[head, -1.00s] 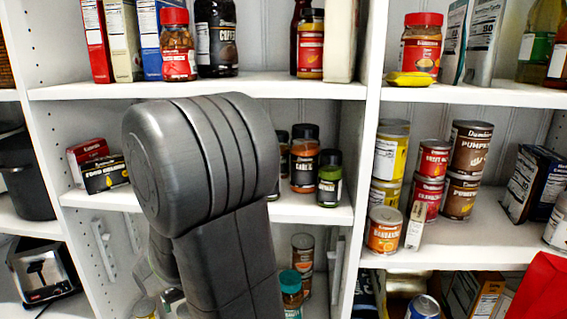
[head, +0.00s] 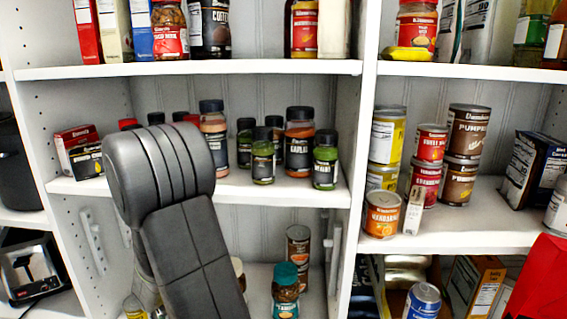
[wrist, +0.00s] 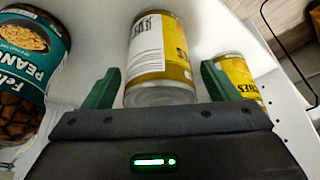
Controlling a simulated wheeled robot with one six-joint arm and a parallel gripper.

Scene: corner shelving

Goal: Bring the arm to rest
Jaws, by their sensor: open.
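My arm (head: 175,210), dark grey, rises in front of the middle shelf bay in the head view. Its lower part runs out of the bottom of the picture, and my gripper cannot be made out there. In the wrist view my gripper (wrist: 160,70) shows two green fingers spread wide apart. A yellow can (wrist: 160,45) with a white label panel stands in line with the gap between them. I cannot tell how far it is beyond the fingertips. No finger is visibly closed on it.
In the wrist view a peanut jar (wrist: 28,60) is left of the fingers and another yellow can (wrist: 238,75) is right. In the head view, spice jars (head: 299,142) stand on the middle shelf (head: 260,188) beside my arm.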

